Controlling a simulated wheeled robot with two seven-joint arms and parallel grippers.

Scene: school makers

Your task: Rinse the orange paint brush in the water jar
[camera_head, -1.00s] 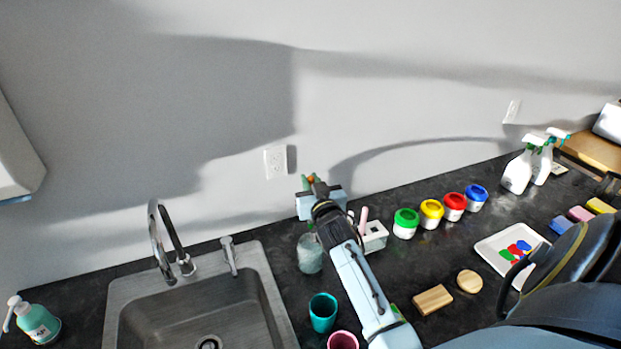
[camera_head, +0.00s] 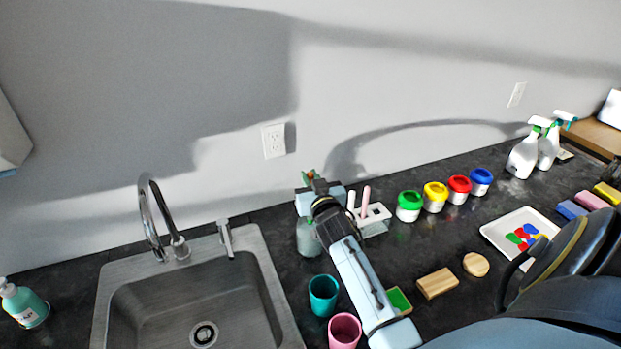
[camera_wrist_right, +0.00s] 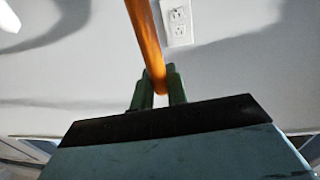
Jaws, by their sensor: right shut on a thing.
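My right gripper (camera_head: 311,178) is above the back of the counter, close to the wall. In the right wrist view its green fingers (camera_wrist_right: 157,88) are shut on the orange paint brush (camera_wrist_right: 147,42). Only a bit of orange shows at the fingertips in the head view. The water jar (camera_head: 307,238) is a greyish clear jar below my right gripper, partly covered by the arm. The brush's lower end is hidden, so I cannot tell whether it is inside the jar. My left gripper is not in view.
A white brush holder (camera_head: 376,221) with pink and white handles stands right of the jar. A teal cup (camera_head: 323,295) and a pink cup (camera_head: 344,332) stand in front. The sink (camera_head: 190,305) is at left. Several paint pots (camera_head: 409,206) line the back right.

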